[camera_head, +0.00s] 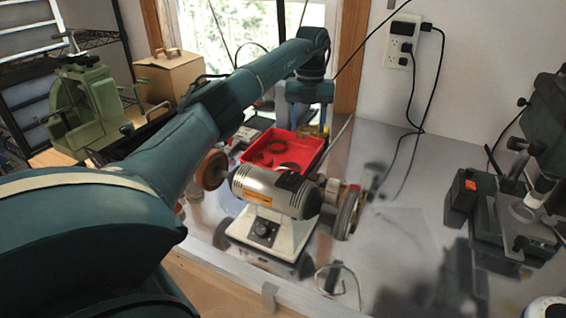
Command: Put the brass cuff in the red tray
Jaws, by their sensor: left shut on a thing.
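The red tray (308,146) lies on the metal bench behind the bench grinder, with a few small brownish ring-like pieces inside. My left gripper (309,122) hangs fingers down over the far right edge of the tray. It is shut on a small yellowish thing (313,130), which looks like the brass cuff, though it is small and partly hidden by the fingers. I cannot tell whether it touches the tray. My right gripper is not in view.
A silver bench grinder (270,188) with a white base stands in front of the tray, hiding its near part. A green machine (88,110) and cardboard box (170,75) are at left. A dark machine (520,200) is at right.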

